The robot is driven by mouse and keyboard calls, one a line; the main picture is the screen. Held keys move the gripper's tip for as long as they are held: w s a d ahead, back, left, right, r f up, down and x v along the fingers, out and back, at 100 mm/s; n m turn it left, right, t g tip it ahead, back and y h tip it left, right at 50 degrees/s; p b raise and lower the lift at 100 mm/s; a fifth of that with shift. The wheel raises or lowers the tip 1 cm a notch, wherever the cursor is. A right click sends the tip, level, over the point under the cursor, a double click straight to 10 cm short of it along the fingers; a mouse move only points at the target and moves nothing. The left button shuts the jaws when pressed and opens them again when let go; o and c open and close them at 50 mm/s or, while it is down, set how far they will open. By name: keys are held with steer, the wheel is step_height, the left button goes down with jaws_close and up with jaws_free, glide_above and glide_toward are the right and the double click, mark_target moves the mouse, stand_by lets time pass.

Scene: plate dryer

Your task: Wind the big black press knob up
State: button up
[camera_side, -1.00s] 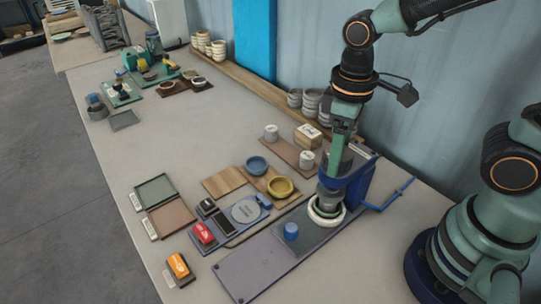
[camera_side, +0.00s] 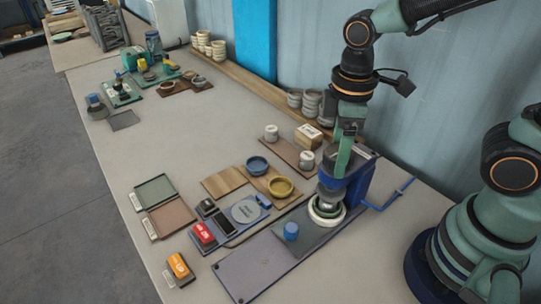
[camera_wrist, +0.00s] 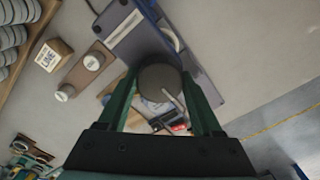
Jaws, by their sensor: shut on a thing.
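The big black press knob (camera_wrist: 160,82) is a dark round disc in the wrist view, between the two green fingers of my gripper (camera_wrist: 161,88). My gripper is shut on it, one finger on each side. In the side view my gripper (camera_side: 343,168) points down at the top of the blue press (camera_side: 357,187). Below the press head, a pale round ring (camera_side: 327,211) sits on the grey press base.
A small blue cylinder (camera_side: 291,231) stands on the base in front of the press. A yellow bowl (camera_side: 281,187) and a blue bowl (camera_side: 257,165) are to the left. A blue bar (camera_side: 390,194) sticks out right of the press. The table's far middle is clear.

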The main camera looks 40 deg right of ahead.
steer(key=o, duration=1.4)
steer(key=shift+r, duration=0.1)
step_height(320, 180, up, 12)
steer(key=d+f+m+t, duration=0.1)
steer(key=d+m+t, duration=0.1)
steer(key=m, duration=0.1)
steer(key=w+d+f+m+t, duration=0.1)
steer(key=d+m, duration=0.2)
steer(key=w+d+f+m+t, duration=0.1)
steer(key=d+m+t, duration=0.1)
steer(key=d+m, duration=0.1)
steer(key=shift+w+f+t, duration=0.1)
steer(key=shift+w+t, duration=0.15)
steer(key=shift+t, duration=0.05)
